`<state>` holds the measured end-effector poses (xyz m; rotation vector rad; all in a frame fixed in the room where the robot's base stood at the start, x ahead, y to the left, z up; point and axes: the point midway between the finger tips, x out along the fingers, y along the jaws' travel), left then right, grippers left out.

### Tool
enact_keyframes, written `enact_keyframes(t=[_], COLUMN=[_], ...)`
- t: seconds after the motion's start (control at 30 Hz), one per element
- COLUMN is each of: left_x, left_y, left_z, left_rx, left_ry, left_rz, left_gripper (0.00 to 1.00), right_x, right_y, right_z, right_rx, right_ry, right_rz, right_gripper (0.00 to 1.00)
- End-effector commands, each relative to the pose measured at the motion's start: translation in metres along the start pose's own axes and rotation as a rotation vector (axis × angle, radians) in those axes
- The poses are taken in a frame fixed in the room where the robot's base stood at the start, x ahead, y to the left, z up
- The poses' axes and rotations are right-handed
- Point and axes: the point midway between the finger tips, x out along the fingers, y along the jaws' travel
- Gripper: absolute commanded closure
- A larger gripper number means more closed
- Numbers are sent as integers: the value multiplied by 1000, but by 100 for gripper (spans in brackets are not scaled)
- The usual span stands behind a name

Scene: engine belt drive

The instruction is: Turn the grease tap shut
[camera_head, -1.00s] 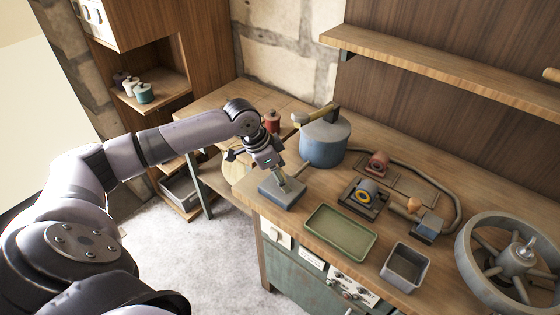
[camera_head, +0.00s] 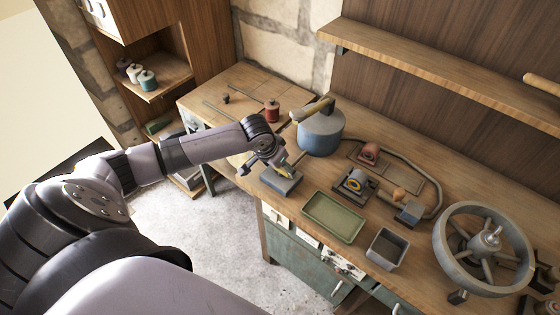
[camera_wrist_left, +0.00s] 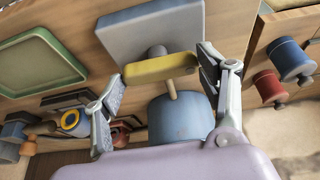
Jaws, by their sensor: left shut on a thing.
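The grease tap appears to be the grey block (camera_head: 281,181) at the bench's left front corner, with a yellow lever (camera_head: 286,171) on top. My left gripper (camera_head: 279,166) is at the lever, just above the block. In the wrist view its fingers (camera_wrist_left: 160,78) stand at the two ends of the lever, shut on it. The head view partly hides the lever behind the gripper. My right gripper is not in view.
A green tray (camera_head: 334,217), a grey bin (camera_head: 387,248) and a spoked wheel (camera_head: 484,248) sit to the right. A red spool (camera_head: 272,110) stands on the table behind.

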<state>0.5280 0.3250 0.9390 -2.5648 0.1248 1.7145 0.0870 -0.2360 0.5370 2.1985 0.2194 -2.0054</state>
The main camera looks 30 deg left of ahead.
Motion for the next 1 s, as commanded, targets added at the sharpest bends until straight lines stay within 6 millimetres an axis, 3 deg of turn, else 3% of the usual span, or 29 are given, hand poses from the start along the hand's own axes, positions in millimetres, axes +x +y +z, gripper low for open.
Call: enact_keyframes(t=[0.37, 0.4, 0.7, 1.0], left_x=[0, 0, 0, 0], left_y=[0, 0, 0, 0], left_z=[0, 0, 0, 0], left_rx=[-5, -5, -5, -4], left_ry=[0, 0, 0, 0], left_rz=[-2, -2, -2, -2], left_gripper=[62, 33, 13, 13], right_x=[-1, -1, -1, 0], right_y=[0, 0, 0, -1], right_z=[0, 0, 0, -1], right_rx=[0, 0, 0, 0], right_ry=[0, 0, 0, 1], right_rz=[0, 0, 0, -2], right_gripper=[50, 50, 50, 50])
